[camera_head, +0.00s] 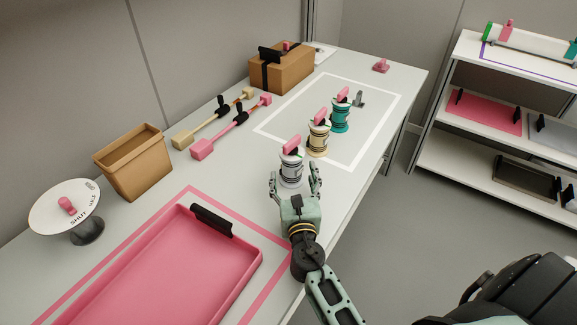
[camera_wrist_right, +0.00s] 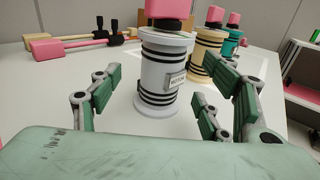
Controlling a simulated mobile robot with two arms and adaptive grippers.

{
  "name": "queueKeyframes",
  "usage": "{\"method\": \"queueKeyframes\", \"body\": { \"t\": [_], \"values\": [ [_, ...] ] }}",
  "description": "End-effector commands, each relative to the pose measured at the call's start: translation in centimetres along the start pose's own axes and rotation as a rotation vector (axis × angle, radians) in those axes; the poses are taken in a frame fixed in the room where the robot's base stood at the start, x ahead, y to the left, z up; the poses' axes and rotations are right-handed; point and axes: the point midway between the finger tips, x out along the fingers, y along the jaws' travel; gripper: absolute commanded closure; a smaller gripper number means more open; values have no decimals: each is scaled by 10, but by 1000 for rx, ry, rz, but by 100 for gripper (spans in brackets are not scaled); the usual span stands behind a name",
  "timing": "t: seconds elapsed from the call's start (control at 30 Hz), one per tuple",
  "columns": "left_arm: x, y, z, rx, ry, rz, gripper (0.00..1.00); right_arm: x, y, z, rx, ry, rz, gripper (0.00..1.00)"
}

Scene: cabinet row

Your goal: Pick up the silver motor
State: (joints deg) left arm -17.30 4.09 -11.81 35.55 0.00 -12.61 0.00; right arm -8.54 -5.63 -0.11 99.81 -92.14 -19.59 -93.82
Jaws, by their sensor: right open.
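The silver motor (camera_head: 291,168) is a pale grey cylinder with black bands and a pink handle on top. It stands upright on the table as the nearest of three motors. My right gripper (camera_head: 295,183) is open, with its fingers on the near side of the silver motor. In the right wrist view the silver motor (camera_wrist_right: 162,70) stands ahead, between the spread fingers (camera_wrist_right: 165,105), and I see no finger clearly touching it. My left gripper is not in view.
A yellow motor (camera_head: 318,137) and a teal motor (camera_head: 341,115) stand behind it. A pink tray (camera_head: 245,262), a brown bin (camera_head: 137,170), two long-handled tools (camera_head: 225,133) and a cardboard box (camera_head: 281,72) share the table. A shelf (camera_head: 470,140) stands right, across a floor gap.

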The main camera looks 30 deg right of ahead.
Motion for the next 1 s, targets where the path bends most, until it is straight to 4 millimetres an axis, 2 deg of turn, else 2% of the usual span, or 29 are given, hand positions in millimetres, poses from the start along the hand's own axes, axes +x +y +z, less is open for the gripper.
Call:
{"method": "queueKeyframes", "body": {
  "t": [0.3, 0.43, 0.63, 1.0],
  "values": [
    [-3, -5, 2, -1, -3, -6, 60, 45, 1, 5, 2, -1, 0, 30],
    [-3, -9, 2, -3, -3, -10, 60, 52, 1, 4, 2, 0, 1, 30],
    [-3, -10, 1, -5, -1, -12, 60, 53, 1, 4, 2, 0, 1, 30],
    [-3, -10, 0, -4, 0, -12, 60, 52, 1, 4, 2, 0, 2, 61]
  ]
}}
